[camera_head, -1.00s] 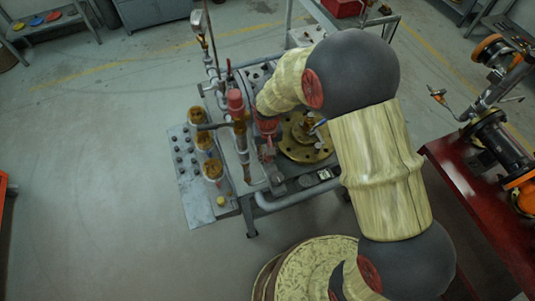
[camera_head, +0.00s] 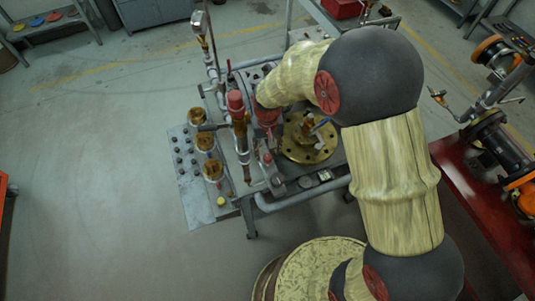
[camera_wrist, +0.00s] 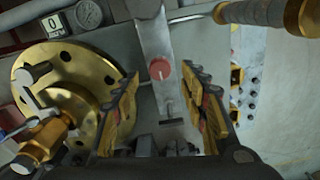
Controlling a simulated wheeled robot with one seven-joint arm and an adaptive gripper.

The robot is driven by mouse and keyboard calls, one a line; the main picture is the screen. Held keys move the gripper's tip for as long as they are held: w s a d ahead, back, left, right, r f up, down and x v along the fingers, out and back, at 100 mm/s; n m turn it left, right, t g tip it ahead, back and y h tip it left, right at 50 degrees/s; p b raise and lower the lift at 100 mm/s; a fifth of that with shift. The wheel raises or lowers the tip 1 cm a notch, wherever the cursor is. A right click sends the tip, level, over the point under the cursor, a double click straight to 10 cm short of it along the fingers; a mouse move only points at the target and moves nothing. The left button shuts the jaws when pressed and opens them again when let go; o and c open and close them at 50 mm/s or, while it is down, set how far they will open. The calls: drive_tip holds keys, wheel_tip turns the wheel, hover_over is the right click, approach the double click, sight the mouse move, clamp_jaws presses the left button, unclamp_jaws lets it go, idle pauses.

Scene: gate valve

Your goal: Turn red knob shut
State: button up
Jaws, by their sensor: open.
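The red knob (camera_wrist: 160,69) is a small round cap on a grey metal bar in the wrist view. It shows between my fingertips, further off along the line of sight. A small red spot beside the brass flange in the head view (camera_head: 267,158) looks like the same knob. My gripper (camera_wrist: 161,84) is open, with one yellow-and-black finger on each side and nothing between them. I cannot tell how far its tips are from the knob. In the head view my gripper cannot be made out clearly under my arm.
A brass flange (camera_wrist: 68,95) with a valve lies left of my fingers. A gauge (camera_wrist: 89,13) and a display reading 0 (camera_wrist: 54,25) sit beyond it. A red-topped upright pipe (camera_head: 236,102) stands close by. Floor left is clear.

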sight(268, 157)
wheel_tip(268, 157, up, 8)
idle(0.8)
